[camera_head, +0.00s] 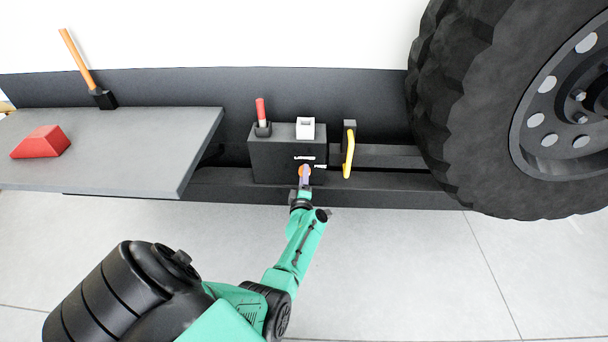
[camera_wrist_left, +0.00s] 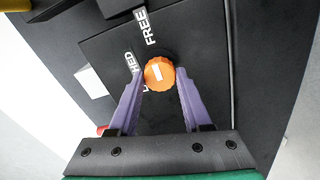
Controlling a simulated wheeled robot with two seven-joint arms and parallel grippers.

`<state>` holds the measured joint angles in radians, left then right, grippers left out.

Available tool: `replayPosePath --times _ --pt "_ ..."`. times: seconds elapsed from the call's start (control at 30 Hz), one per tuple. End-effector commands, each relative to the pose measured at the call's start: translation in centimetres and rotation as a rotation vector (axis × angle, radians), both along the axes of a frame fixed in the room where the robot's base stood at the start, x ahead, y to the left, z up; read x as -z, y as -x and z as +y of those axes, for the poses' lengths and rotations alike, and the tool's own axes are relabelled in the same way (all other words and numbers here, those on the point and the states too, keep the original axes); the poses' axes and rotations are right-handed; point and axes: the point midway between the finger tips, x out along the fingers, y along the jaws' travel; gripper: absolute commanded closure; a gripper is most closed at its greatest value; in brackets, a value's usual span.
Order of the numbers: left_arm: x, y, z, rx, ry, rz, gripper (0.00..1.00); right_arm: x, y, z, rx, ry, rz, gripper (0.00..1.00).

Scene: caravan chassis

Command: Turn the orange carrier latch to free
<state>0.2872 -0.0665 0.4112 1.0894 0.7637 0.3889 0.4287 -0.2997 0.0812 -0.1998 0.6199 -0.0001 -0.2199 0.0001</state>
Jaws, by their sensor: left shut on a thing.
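The orange carrier latch (camera_wrist_left: 157,76) is a round ridged knob with a short white mark, set on the face of a dark box (camera_head: 262,162). White lettering reading FREE (camera_wrist_left: 148,27) is beside it in the left wrist view; a second label ends in HED (camera_wrist_left: 132,62), partly hidden by a finger. The white mark on the knob is slightly tilted. My left gripper (camera_head: 305,175) reaches the front of the box; in the wrist view its purple fingers (camera_wrist_left: 160,80) are shut on the knob from both sides. My right gripper is not in view.
On the box are a red-handled item (camera_head: 261,112) and a white block (camera_head: 306,128). A yellow handle (camera_head: 349,155) is just right of the box. A grey shelf (camera_head: 130,130) with a red wedge (camera_head: 41,142) is left; a big tyre (camera_head: 470,110) is right. The floor in front is clear.

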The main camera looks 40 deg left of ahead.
Motion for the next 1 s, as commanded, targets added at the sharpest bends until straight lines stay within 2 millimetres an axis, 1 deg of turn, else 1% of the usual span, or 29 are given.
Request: replayPosePath --times 0.03,0.27,0.3,0.33,0.37,0.63,0.77,0.87,0.97,1.0 --pt "-0.2 0.0 0.2 -0.004 -0.008 -0.002 1.00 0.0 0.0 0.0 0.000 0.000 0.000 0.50" --pt "-0.3 0.0 0.2 -0.004 -0.008 -0.002 1.00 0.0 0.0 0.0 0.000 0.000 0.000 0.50" --pt "-0.3 0.0 0.3 -0.004 -0.008 -0.002 0.40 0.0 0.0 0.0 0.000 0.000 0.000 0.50" --pt "-0.3 0.0 0.3 -0.004 -0.007 -0.002 0.28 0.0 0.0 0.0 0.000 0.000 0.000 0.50" --pt "-0.3 0.0 0.2 -0.004 -0.007 -0.002 0.21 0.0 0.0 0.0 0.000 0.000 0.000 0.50" --pt "-0.1 0.0 0.1 -0.001 -0.003 -0.001 0.21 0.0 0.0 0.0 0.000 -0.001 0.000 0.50" --pt "-0.2 0.6 -0.4 0.000 -0.002 0.003 0.21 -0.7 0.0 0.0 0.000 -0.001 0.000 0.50" --pt "-0.5 1.9 -1.4 0.001 -0.002 0.003 0.21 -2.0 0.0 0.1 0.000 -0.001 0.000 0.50" --pt "-0.6 4.2 -3.1 0.001 -0.001 0.006 0.21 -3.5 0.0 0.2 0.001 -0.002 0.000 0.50" --pt "-0.7 5.2 -3.8 0.000 0.000 0.005 0.21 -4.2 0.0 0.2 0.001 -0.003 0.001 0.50"
